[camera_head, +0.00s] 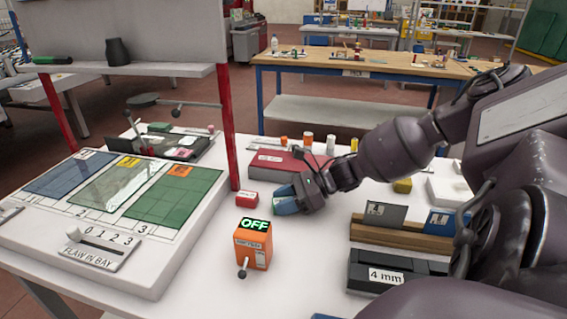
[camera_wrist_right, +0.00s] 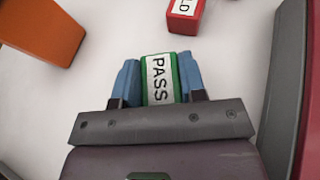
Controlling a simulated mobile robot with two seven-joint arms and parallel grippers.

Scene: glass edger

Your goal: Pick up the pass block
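The pass block (camera_wrist_right: 159,80), green with a white label reading PASS, sits between the two blue fingers of my right gripper (camera_wrist_right: 160,82) in the right wrist view. The fingers lie against its two sides with no clear gap. In the head view my right gripper (camera_head: 287,203) is low over the white table, just right of a red block, and its fingers mostly hide the pass block. I cannot tell whether the block rests on the table or is slightly lifted. My left gripper is not in view.
A red block (camera_head: 247,198) stands close left of the gripper; it also shows in the wrist view (camera_wrist_right: 184,14). An orange box reading OFF (camera_head: 252,248) is in front. A red case (camera_head: 283,164) lies behind. Slotted racks (camera_head: 395,235) stand to the right.

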